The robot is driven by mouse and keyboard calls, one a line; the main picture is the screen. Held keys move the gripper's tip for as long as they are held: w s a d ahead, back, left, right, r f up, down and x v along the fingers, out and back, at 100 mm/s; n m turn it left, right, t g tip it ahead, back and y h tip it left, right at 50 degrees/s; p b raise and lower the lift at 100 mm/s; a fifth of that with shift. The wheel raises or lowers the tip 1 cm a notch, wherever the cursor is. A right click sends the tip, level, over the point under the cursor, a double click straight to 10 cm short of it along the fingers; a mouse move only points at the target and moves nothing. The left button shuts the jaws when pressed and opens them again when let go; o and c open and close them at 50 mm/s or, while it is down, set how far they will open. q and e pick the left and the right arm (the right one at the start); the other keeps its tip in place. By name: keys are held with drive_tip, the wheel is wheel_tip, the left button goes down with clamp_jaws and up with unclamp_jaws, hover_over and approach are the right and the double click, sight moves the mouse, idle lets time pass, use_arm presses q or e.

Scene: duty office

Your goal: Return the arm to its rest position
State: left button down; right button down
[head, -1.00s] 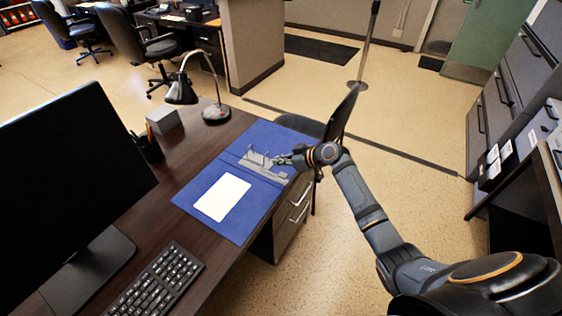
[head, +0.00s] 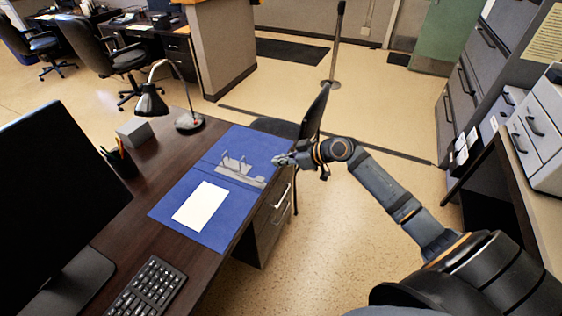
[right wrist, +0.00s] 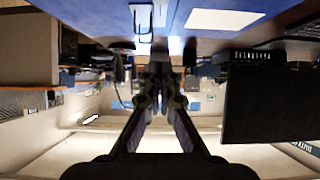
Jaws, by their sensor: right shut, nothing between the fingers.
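My right gripper (head: 282,160) is shut and empty. In the head view it is at the right edge of the desk, beside the blue binder (head: 165,212), close to its metal rings (head: 238,168). The binder lies open on the desk with a white sheet (head: 200,206) on it. My right arm reaches in from the lower right. In the right wrist view the two fingers (right wrist: 157,75) are together in the middle, and the picture is upside down, with the binder (right wrist: 200,40) at the top. My left gripper is not in view.
On the dark desk (head: 148,178) stand a monitor (head: 60,190), a keyboard (head: 148,288), a lamp (head: 188,122), a pen holder (head: 122,163) and a grey box (head: 134,132). A chair (head: 312,115) stands behind my gripper. Drawer cabinets (head: 540,135) line the right. Open floor (head: 330,250) lies between.

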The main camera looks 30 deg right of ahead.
idle(0.5)
drive_tip(key=s+d+f+m+h, duration=0.2)
drive_tip(key=d+f, duration=0.1)
drive_tip(key=f, duration=0.5)
drive_tip(key=s+d+f+m+g+h, duration=0.1)
drive_tip(key=s+d+f+m, duration=0.15)
drive_tip(key=f, duration=0.45)
drive_tip(key=s+d+f+m+h, duration=0.15)
drive_tip(key=d+f, duration=0.25)
drive_tip(key=f, duration=0.4)
drive_tip(key=s+f+m+g+h, duration=0.2)
drive_tip(key=s+f+g+h, duration=0.1)
drive_tip(key=s+f, duration=1.3)
drive_tip(key=s+a+f+g, duration=0.1)
drive_tip(key=s+a+f, duration=0.2)
drive_tip(key=s, duration=0.5)
drive_tip(key=s+a+f+g, duration=0.1)
drive_tip(key=s+a+f, duration=0.2)
drive_tip(key=s+f, duration=0.2)
drive_tip(key=s+a+f+n+g, duration=0.1)
drive_tip(key=s+a+f+g, duration=0.1)
drive_tip(key=s, duration=0.9)
wheel_tip(320, 180, down, 2)
drive_tip(key=shift+s+a+f, duration=0.2)
drive_tip(key=shift+s+a, duration=0.05)
drive_tip(key=shift+a, duration=0.5)
drive_tip(key=shift+w, duration=0.1)
